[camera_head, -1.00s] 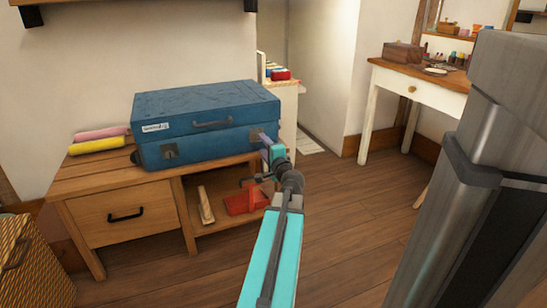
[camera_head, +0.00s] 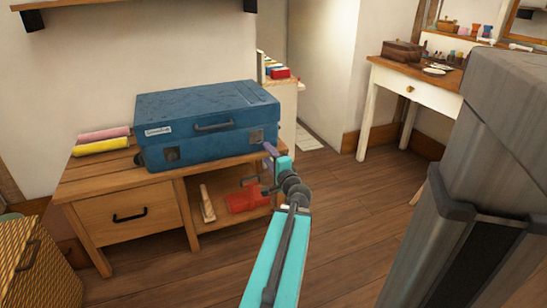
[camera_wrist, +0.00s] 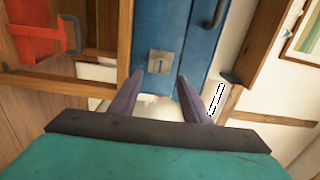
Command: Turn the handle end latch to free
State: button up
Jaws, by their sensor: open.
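A blue suitcase (camera_head: 205,118) lies flat on the wooden bench (camera_head: 80,188), with a dark handle (camera_head: 214,126) on its front. One metal latch (camera_head: 172,154) is at the front left and another (camera_head: 256,136) at the front right. My gripper (camera_head: 269,149) is just right of the suitcase's front right corner. In the wrist view, my gripper (camera_wrist: 158,84) is open and empty, its two purple fingers apart. A metal latch (camera_wrist: 160,62) on the blue suitcase (camera_wrist: 172,25) shows beyond and between the fingertips, seemingly not touched. Its turned position is too small to tell.
A red object (camera_head: 246,202) and a pale wooden piece (camera_head: 207,204) sit on the bench's open shelf, below my gripper. Pink (camera_head: 104,134) and yellow (camera_head: 101,147) rolls lie left of the suitcase. The floor (camera_head: 345,210) right of the bench is clear.

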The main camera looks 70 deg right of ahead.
jog(key=shift+r+p+v, duration=0.2)
jog(key=shift+p+v, duration=0.65)
jog(key=shift+p, duration=1.55)
jog(key=p+v, duration=0.2)
jog(key=p, duration=0.6)
jog(key=shift+s+a+f+p, duration=0.2)
jog(key=shift+a+p, duration=0.1)
jog(key=shift+p, duration=0.45)
